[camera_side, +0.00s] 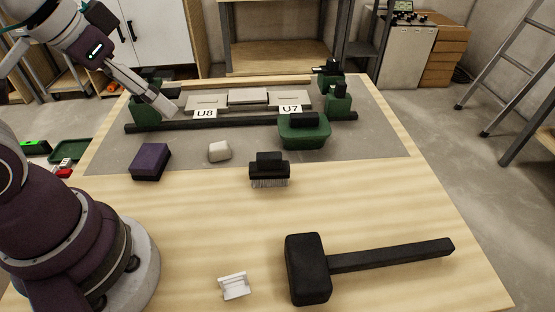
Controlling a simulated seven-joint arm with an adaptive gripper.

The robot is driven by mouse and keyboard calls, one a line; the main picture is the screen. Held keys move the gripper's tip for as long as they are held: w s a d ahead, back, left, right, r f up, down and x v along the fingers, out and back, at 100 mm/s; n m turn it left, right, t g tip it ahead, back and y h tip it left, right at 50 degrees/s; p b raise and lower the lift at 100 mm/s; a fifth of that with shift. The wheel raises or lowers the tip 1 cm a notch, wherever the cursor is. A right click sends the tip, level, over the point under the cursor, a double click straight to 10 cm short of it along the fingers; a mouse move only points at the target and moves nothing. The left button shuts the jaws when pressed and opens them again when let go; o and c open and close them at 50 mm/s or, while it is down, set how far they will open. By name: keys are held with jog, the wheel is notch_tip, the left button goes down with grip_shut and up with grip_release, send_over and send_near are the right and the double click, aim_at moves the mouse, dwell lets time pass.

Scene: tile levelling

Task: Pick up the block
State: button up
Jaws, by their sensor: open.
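A dark purple block (150,161) lies on the left of the grey mat, near its front edge. A smaller off-white block (219,151) with rounded edges lies to its right on the same mat. I cannot tell which of the two the task means. My gripper (168,108) is at the upper left, pointing down and right, near the left end of the dark rail. It is open, shows nothing held, and is apart from both blocks. The gap between its fingers is hard to make out.
A dark rail (240,123) crosses behind the blocks, with tiles labelled U8 (207,101) and U7 (290,98) beyond. A green float (304,133), a brush (269,170), a black mallet (310,270) and a small white piece (234,286) stand rightward and in front. Bare wood lies between.

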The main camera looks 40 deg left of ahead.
jog(key=o, duration=0.3)
jog(key=m+g, duration=0.5)
jog(key=m, duration=0.5)
send_over(148, 155)
notch_tip(148, 155, down, 9)
jog(key=shift+g, duration=0.3)
notch_tip(148, 155, down, 11)
jog(key=shift+f, duration=0.1)
